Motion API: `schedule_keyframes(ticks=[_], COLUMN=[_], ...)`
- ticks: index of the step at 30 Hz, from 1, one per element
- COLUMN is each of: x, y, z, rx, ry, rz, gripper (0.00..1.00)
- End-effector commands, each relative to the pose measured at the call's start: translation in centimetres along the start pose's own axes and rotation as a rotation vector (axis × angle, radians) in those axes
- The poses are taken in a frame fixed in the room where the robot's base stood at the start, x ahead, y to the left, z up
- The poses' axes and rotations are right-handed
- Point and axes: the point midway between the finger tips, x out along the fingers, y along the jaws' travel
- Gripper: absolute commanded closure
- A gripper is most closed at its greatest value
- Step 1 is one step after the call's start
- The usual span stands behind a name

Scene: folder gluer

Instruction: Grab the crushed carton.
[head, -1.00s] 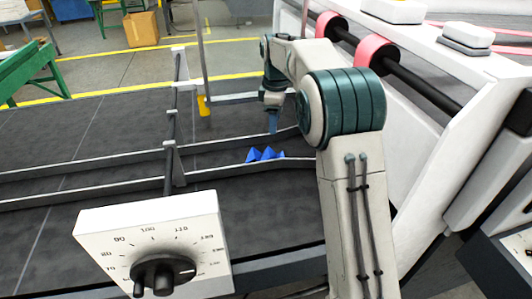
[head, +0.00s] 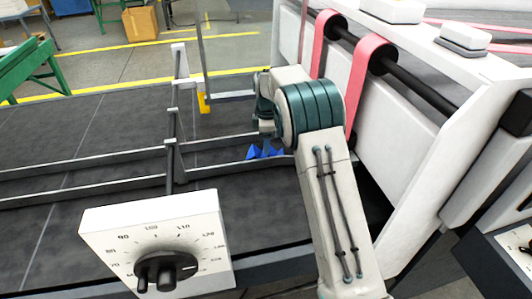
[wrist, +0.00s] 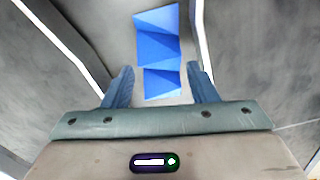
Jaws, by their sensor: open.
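The crushed carton (head: 258,152) is a small, bright blue, creased piece lying on the dark belt between the two metal guide rails. In the wrist view the carton (wrist: 158,45) lies ahead of my gripper, with its near end reaching between the fingers. My gripper (wrist: 158,82) is open, with one blue finger on each side of the carton's near end and a gap visible on both sides. In the head view my gripper is down beside the carton, and its fingertips are mostly hidden by my arm.
The metal guide rails (head: 90,180) run along both sides of the carton. A white dial box (head: 155,240) stands in front. An upright post with a yellow foot (head: 204,103) stands behind. The white machine with pink belts (head: 370,80) is at the right.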

Motion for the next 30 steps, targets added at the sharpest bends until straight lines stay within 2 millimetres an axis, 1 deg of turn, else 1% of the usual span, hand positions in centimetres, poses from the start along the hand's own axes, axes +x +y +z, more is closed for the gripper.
schedule_keyframes(ticks=[4,7,10,16,17,18,19,30], x=[2.3,3.4,3.9,4.0,4.0,4.0,4.0,3.8], y=[-0.1,-0.1,0.0,0.0,0.0,0.0,0.0,0.0], z=[-0.5,-0.4,-0.4,-0.4,-0.4,-0.4,-0.4,-0.4], rx=[-0.001,-0.001,0.0,0.0,0.0,0.0,0.0,0.0], ry=[-0.002,-0.002,-0.002,-0.001,-0.001,-0.001,-0.001,0.0], rz=[-0.004,-0.003,-0.002,-0.001,-0.001,-0.001,-0.001,0.0], gripper=[0.47,0.47,0.47,0.47,0.56,0.67,0.75,0.75])
